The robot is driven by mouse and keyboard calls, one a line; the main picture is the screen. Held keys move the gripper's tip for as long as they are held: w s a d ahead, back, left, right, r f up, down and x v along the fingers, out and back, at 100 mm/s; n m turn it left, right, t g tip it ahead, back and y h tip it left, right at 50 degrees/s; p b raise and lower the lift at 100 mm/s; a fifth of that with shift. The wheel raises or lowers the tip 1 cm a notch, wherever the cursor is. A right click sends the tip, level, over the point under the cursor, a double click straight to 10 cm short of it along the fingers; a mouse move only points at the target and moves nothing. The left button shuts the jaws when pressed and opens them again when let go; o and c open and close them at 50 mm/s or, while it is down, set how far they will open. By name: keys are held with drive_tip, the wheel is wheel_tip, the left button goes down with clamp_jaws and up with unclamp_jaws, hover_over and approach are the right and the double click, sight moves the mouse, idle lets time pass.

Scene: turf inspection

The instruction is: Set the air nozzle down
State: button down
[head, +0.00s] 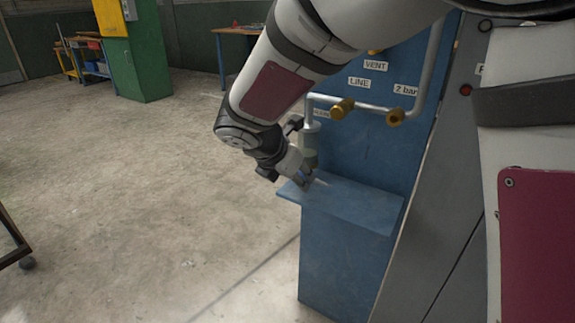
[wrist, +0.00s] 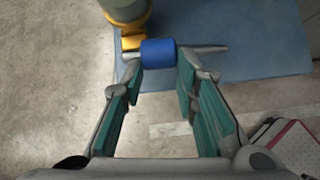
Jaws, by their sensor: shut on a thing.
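The air nozzle (wrist: 159,53) shows in the wrist view as a blue sleeve with a thin grey tube pointing right. My gripper (wrist: 160,62) is shut on it, with the sleeve between the fingertips. The nozzle lies across the fingers, over the left part of a blue shelf (wrist: 250,55). In the head view my gripper (head: 304,180) is at the left end of this shelf (head: 355,207), and the nozzle is small there and mostly hidden. I cannot tell whether the nozzle touches the shelf.
A grey-green cylinder (wrist: 124,10) with a brass fitting (wrist: 131,41) is close beside the nozzle's left end. Above the shelf, a blue panel (head: 375,150) carries grey pipes and brass valves (head: 342,109). The shelf's right part is clear. Concrete floor lies open at left.

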drive_tip(key=shift+f+b, duration=0.9)
drive_tip(key=shift+f, duration=0.85)
drive_tip(key=shift+s+f, duration=0.1)
drive_tip(key=c, duration=1.2)
unclamp_jaws()
drive_tip(key=shift+c, duration=0.2)
